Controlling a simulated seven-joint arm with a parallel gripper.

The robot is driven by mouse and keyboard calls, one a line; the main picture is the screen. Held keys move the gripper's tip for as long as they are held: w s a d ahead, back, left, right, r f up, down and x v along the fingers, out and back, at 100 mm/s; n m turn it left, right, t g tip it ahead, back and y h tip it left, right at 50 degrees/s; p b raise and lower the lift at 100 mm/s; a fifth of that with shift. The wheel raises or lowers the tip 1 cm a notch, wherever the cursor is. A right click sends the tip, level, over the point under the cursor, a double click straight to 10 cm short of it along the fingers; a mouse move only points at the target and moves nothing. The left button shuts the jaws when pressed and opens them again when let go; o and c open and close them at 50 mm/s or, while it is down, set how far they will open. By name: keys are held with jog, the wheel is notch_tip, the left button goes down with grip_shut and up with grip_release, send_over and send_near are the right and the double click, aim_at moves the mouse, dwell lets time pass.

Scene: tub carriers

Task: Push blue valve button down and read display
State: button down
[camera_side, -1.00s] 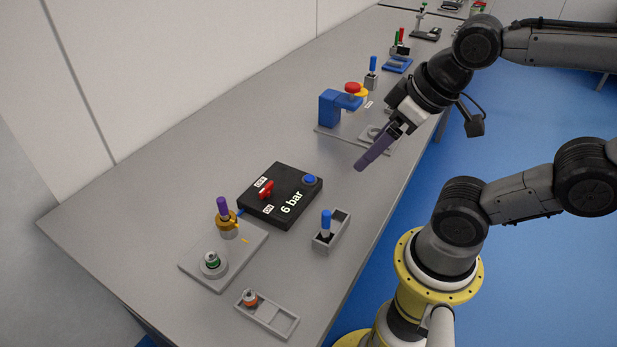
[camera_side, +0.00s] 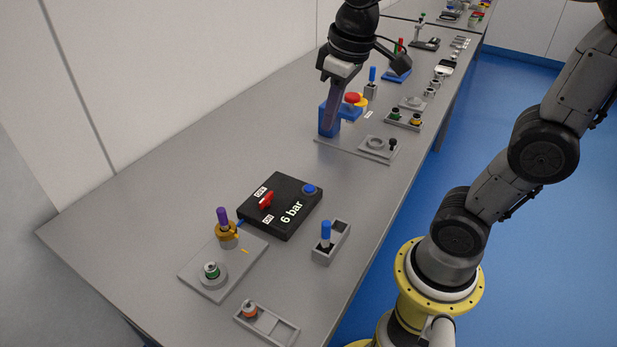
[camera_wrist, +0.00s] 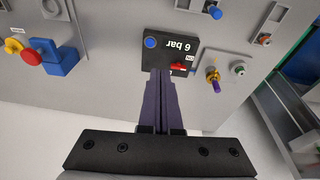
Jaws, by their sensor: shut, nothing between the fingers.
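The black valve box (camera_side: 263,220) lies on the grey table, with the blue button (camera_side: 309,189) at its far right corner. Its face reads "6 bar", and a red switch (camera_side: 266,200) sits between the OFF and ON labels. In the wrist view the box (camera_wrist: 185,48) is ahead of the fingers, with the blue button (camera_wrist: 151,42) at its left and the red switch (camera_wrist: 178,67) near the fingertips in the picture. My gripper (camera_side: 329,130) has long purple fingers, shut and empty. It is above the table beyond the box, apart from the button. The fingers (camera_wrist: 161,72) also show in the wrist view.
A blue bracket (camera_side: 345,112) and red-yellow button (camera_side: 353,98) stand close to my gripper in the side view. A blue-handled peg (camera_side: 325,229) stands in a grey tray right of the box. A plate with a purple-topped fitting (camera_side: 223,216) lies to its left.

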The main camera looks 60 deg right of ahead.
aim_at(309, 188)
jog(key=w+d+f+g, duration=0.2)
jog(key=w+d+f, duration=0.1)
jog(key=w+f, duration=0.2)
jog(key=shift+w+f+m+g, duration=0.3)
jog(key=shift+w+f+g, duration=0.1)
jog(key=shift+w, duration=0.35)
notch_tip(309, 188, down, 14)
jog(key=shift+s+d, duration=0.1)
jog(key=shift+d, duration=0.05)
dwell(0.3)
